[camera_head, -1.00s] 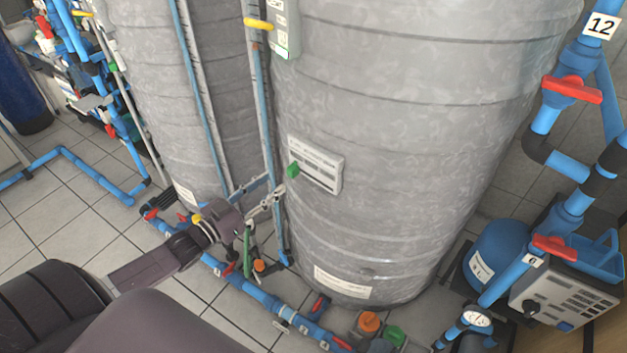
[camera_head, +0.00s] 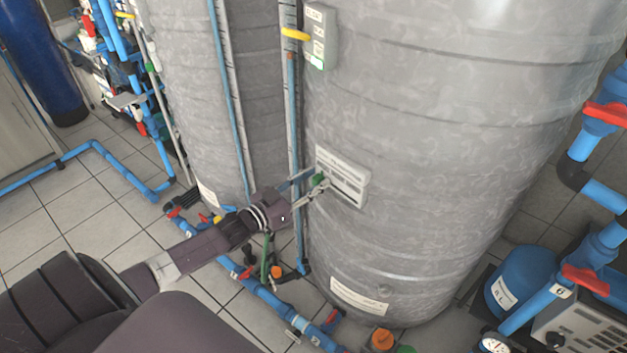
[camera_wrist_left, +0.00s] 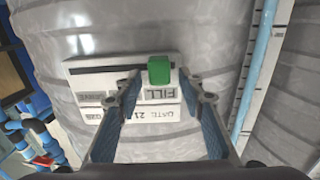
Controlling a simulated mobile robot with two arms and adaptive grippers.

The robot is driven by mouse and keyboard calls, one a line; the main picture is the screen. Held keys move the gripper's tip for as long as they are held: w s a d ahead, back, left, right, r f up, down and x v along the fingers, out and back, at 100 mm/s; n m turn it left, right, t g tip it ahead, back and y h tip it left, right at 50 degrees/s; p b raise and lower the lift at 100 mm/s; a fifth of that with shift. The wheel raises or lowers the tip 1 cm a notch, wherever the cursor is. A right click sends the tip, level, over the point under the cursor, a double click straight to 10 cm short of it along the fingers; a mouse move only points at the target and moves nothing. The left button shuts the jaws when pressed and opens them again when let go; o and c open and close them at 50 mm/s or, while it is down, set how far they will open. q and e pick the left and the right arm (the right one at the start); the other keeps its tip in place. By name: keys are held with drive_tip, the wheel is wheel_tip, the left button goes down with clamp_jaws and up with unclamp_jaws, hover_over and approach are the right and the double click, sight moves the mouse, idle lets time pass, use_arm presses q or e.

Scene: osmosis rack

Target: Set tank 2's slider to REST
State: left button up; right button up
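A white slider panel (camera_head: 350,180) sits on the front of the large grey tank (camera_head: 430,110). Its green slider knob (camera_head: 319,180) is at the panel's left end. In the left wrist view the panel (camera_wrist_left: 85,84) appears upside down, with the green knob (camera_wrist_left: 159,69) at the right end of a dark slot, beside a label reading FILL. My left gripper (camera_head: 316,188) is at the knob. In the wrist view the left gripper (camera_wrist_left: 162,77) is open, one finger on each side of the knob, with gaps visible. My right gripper is not in view.
A grey box (camera_head: 320,36) with a yellow handle (camera_head: 295,34) is higher on the tank. Blue pipes with red valves (camera_head: 584,279) stand at the right. A blue pipe (camera_head: 262,294) runs along the floor below my left arm. A second grey tank (camera_head: 185,90) stands behind.

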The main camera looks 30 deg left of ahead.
sight(337, 185)
use_arm(q)
drive_tip(key=shift+c, duration=0.2)
clamp_jaws()
drive_tip(key=d+p, duration=0.1)
drive_tip(key=d, duration=0.1)
drive_tip(key=s+d+p, duration=0.1)
drive_tip(key=d+p, duration=0.1)
drive_tip(key=d, duration=0.1)
drive_tip(key=shift+s+d, duration=0.15)
unclamp_jaws()
drive_tip(key=shift+o, duration=0.2)
drive_tip(key=v, duration=1.2)
